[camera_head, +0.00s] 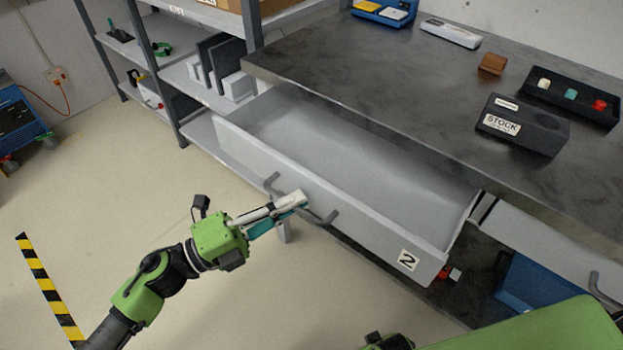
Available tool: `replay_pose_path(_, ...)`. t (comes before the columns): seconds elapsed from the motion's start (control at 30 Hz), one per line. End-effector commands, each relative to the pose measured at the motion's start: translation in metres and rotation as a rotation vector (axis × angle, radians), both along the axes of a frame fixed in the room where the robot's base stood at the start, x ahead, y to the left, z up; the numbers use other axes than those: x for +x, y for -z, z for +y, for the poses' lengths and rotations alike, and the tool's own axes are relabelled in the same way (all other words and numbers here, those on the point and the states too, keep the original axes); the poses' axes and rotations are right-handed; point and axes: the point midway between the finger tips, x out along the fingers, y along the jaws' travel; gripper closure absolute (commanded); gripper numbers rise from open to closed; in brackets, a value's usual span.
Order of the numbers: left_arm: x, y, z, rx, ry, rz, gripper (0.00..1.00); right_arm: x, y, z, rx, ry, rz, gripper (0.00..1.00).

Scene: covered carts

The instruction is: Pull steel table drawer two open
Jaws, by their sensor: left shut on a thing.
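The steel table (350,61) stands at the upper right. Its drawer two (375,222), light grey with a "2" label, is pulled well out and its inside looks empty. A grey bar handle (322,217) sits on its front. My left gripper (301,201) is shut on the handle, near its middle. My left arm comes in from the lower left. Green parts of my right arm show at the bottom right, but the right gripper's fingers do not show.
A black STOCK box (522,126), a black tray (572,99) and a brown block (493,63) lie on the tabletop. Another drawer with a handle (603,290) is at the right. Grey shelving (190,80) stands behind on the left.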

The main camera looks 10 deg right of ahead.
Motion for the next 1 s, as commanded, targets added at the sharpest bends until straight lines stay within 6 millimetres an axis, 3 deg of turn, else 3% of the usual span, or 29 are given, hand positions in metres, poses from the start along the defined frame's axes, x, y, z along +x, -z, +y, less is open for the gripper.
replay_pose_path(0.2,-0.027,0.001,0.035,0.001,0.0,0.001,1.0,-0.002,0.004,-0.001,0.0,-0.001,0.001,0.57)
replay_pose_path(0.4,-0.039,0.0,0.05,-0.001,0.0,0.0,1.0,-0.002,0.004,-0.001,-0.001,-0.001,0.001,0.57)
replay_pose_path(0.83,-0.041,0.0,0.054,-0.001,0.0,0.0,1.0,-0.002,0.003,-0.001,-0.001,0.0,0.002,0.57)
replay_pose_path(0.87,-0.041,0.0,0.053,-0.001,0.0,0.0,0.88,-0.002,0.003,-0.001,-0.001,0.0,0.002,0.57)
replay_pose_path(0.9,-0.041,0.0,0.053,-0.001,0.0,0.0,0.85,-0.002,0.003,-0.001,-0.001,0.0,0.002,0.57)
replay_pose_path(1.0,-0.041,0.0,0.053,-0.002,0.0,-0.001,0.85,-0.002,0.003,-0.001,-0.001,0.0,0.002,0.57)
